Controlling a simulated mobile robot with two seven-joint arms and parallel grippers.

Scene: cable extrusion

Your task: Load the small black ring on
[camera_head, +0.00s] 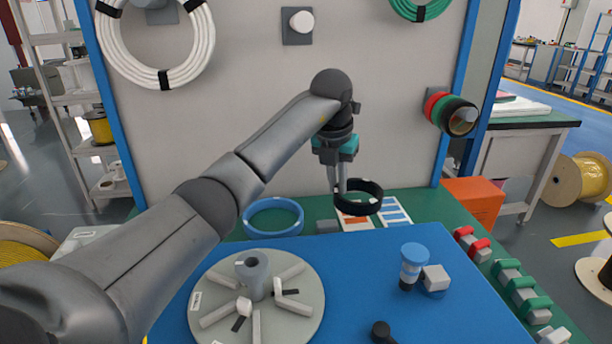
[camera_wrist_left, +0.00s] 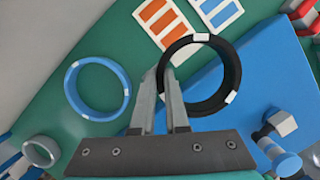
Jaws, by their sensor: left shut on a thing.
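The small black ring (camera_head: 360,197) is held up over the back of the workbench, at the edge of the blue mat. My left gripper (camera_head: 341,192) is shut on the ring's left rim. In the left wrist view the black ring (camera_wrist_left: 235,75), with white marks on it, sits at the tips of my left gripper (camera_wrist_left: 172,85). A round grey turntable (camera_head: 213,283) with a grey central post (camera_head: 256,275) and radial bars lies on the blue mat, apart from the ring. My right gripper is not in view.
A blue ring (camera_head: 273,217) lies on the green bench top (camera_head: 425,207) left of the black one. A blue-capped bottle (camera_head: 412,262) and a white block (camera_head: 435,278) stand on the blue mat (camera_head: 370,280). Red and green clamps (camera_head: 510,275) line the right edge. A panel rises behind.

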